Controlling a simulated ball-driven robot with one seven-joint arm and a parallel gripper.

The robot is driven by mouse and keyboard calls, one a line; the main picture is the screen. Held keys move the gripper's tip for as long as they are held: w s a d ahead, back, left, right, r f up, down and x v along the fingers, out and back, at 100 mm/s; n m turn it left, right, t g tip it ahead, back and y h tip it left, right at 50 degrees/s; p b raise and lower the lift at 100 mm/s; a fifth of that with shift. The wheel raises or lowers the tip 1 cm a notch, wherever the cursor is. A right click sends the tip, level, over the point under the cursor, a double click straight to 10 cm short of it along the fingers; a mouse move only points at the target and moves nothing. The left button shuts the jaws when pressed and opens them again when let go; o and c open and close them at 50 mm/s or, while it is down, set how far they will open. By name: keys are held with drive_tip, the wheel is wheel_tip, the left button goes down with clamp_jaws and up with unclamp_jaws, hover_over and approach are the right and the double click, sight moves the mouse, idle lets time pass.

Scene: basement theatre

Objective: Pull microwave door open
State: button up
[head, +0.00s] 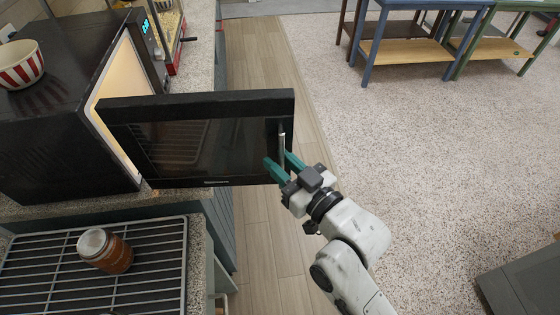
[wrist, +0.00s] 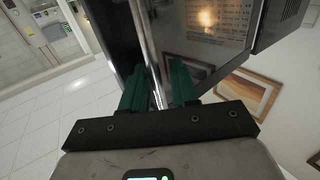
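The black microwave (head: 65,95) stands on the counter at the left, its lit interior showing. Its dark glass door (head: 195,145) stands wide open, swung out over the aisle. The silver handle (head: 282,148) is upright near the door's free edge. My gripper (head: 280,166) is at the lower end of the handle, its green fingers apart. In the wrist view the fingers (wrist: 158,88) also stand apart, with the handle (wrist: 156,85) seen between them and clear space beside it. I cannot tell whether either finger touches the handle.
A red-and-white striped bowl (head: 20,64) sits on the microwave. A jar (head: 104,250) stands on a wire rack (head: 60,285) in front. Tables (head: 405,45) stand at the back right. The speckled floor (head: 430,150) to the right is open.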

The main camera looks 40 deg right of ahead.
drive_tip(key=s+b, duration=0.2)
drive_tip(key=s, duration=0.8)
drive_tip(key=shift+s+d+b, duration=0.2)
drive_tip(key=shift+s+b, duration=0.1)
drive_tip(key=shift+b, duration=0.1)
drive_tip(key=s+d+f+g, duration=0.1)
drive_tip(key=s+f+g, duration=0.1)
drive_tip(key=f+g, duration=0.6)
drive_tip(key=s+d+f+g, duration=0.1)
drive_tip(key=s+f+g, duration=0.25)
drive_tip(key=f, duration=0.75)
drive_tip(key=s+d+f+m+g+h, duration=0.1)
drive_tip(key=s+f+g, duration=0.2)
drive_tip(key=s+g, duration=0.2)
drive_tip(key=shift+d+f, duration=0.15)
drive_tip(key=shift+d, duration=0.25)
drive_tip(key=shift+s+d+g, duration=0.1)
drive_tip(key=shift+s+g, duration=0.05)
drive_tip(key=shift+g, duration=0.1)
